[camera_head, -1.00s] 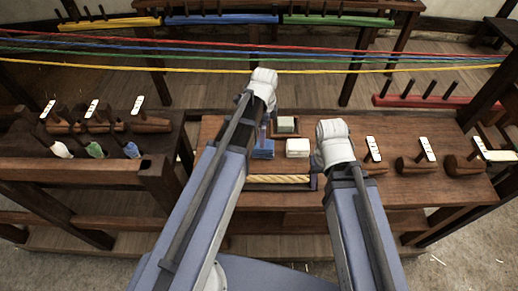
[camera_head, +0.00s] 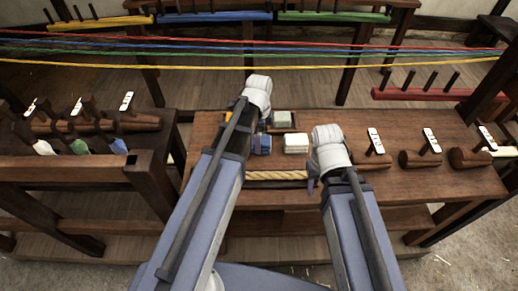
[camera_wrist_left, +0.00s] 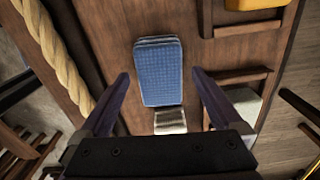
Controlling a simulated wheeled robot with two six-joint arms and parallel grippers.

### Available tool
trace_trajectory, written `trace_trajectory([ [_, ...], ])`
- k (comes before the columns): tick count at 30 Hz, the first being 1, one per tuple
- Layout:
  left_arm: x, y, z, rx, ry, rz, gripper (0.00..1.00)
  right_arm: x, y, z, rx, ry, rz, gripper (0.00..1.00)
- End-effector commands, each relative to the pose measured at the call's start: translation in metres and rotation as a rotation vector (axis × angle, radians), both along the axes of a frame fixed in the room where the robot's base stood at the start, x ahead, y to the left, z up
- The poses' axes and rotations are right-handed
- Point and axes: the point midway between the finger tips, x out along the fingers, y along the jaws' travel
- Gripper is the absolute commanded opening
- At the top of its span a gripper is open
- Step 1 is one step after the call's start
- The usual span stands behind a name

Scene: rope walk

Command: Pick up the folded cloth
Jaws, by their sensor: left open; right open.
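The folded cloth (camera_head: 262,145) is blue, with stacked layers, and lies flat on the brown bench. In the left wrist view the cloth (camera_wrist_left: 160,80) shows a fine woven pattern and lies between the spread fingers of my left gripper (camera_wrist_left: 160,74). The gripper is open and holds nothing; I cannot tell its height above the cloth. In the head view my left wrist hides most of its fingers. My right gripper (camera_head: 313,178) is open, over the bench right of the cloth, its fingers partly hidden.
A white block (camera_head: 296,143) lies right of the cloth. A small tray (camera_head: 294,121) holding a pale block is behind. A tan rope (camera_head: 277,175) runs along the front. Wooden tools (camera_head: 420,158) stand on the right. Coloured strands (camera_head: 330,64) stretch across behind the bench.

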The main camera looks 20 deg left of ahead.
Motion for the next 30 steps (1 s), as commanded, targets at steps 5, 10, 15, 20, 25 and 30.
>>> trace_trajectory([
  [5,0.0000,0.0000,-0.0149,0.000,0.000,0.000,1.00,0.0000,0.0000,-0.0149,0.000,0.000,0.000,0.50],
  [10,-0.0002,0.0000,-0.0129,0.000,0.000,0.000,1.00,0.0001,0.0000,-0.0129,0.000,0.000,0.000,0.50],
  [15,-0.0001,0.0000,-0.0129,0.000,0.000,0.000,0.84,0.0001,0.0000,-0.0129,0.000,0.000,0.000,0.50],
  [20,0.0000,0.0000,-0.0129,0.000,0.000,0.000,0.66,0.0001,0.0000,-0.0130,0.000,0.000,0.000,0.50],
  [25,-0.0001,0.0000,-0.0130,0.000,0.000,0.000,0.47,0.0001,0.0000,-0.0130,0.000,0.000,0.000,0.50],
  [30,-0.0001,0.0000,-0.0130,0.000,0.000,0.000,0.28,0.0001,0.0000,-0.0130,0.000,0.000,0.000,0.50],
])
